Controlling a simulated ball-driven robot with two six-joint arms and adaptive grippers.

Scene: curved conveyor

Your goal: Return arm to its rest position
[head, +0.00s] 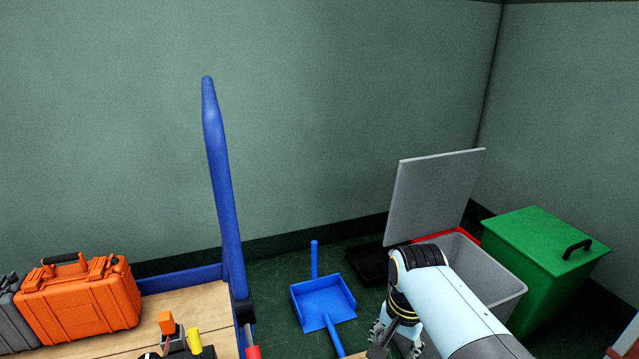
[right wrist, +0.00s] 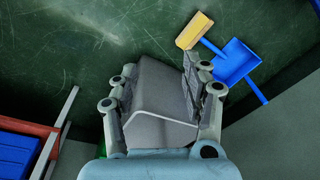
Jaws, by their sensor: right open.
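My right arm (head: 455,305) comes in from the lower right in the head view, in front of the grey bin. My right gripper (head: 395,342) points down at the bottom edge, just right of the blue dustpan (head: 322,303), and is partly cut off. In the right wrist view my right gripper (right wrist: 165,85) has its fingers spread over the dark green floor. A grey block-like shape shows between them; I cannot tell whether it is part of the gripper. My left gripper is not in view.
The grey bin (head: 480,268) has a raised lid (head: 432,195); a green bin (head: 545,255) stands beside it. A blue-framed wooden cart (head: 195,308) carries an orange case (head: 80,305). A yellow item (right wrist: 194,30) lies near the dustpan in the wrist view.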

